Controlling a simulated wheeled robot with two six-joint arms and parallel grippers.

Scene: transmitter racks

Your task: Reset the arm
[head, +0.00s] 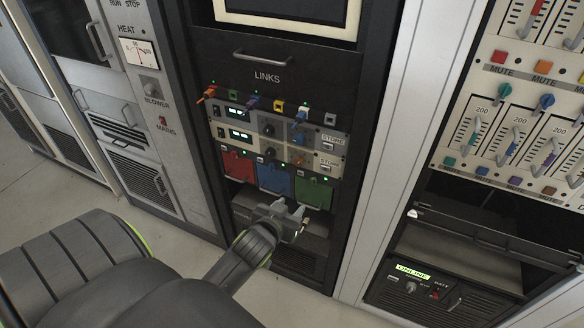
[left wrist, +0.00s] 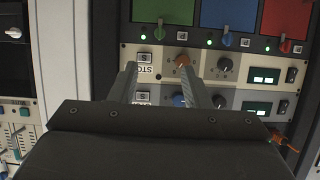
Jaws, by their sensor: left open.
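My left gripper (head: 290,214) is in front of the lower part of the LINKS rack, just below the row of red, blue and green panels. It is open, and I see nothing between its fingers. The left wrist view shows the rack upside down, with the two fingers of the gripper (left wrist: 158,66) apart in front of a STORE button (left wrist: 144,57) and an orange knob (left wrist: 183,61). Whether the fingers touch the rack I cannot tell. My right gripper is in neither view.
The LINKS rack has coloured plugs, knobs and a blue panel (head: 275,179). A grey HEAT cabinet (head: 135,100) stands left. A fader panel (head: 490,115) and an ONLINE unit (head: 420,290) are right, past a pale post (head: 405,130). Bare floor (head: 120,213) shows at lower left.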

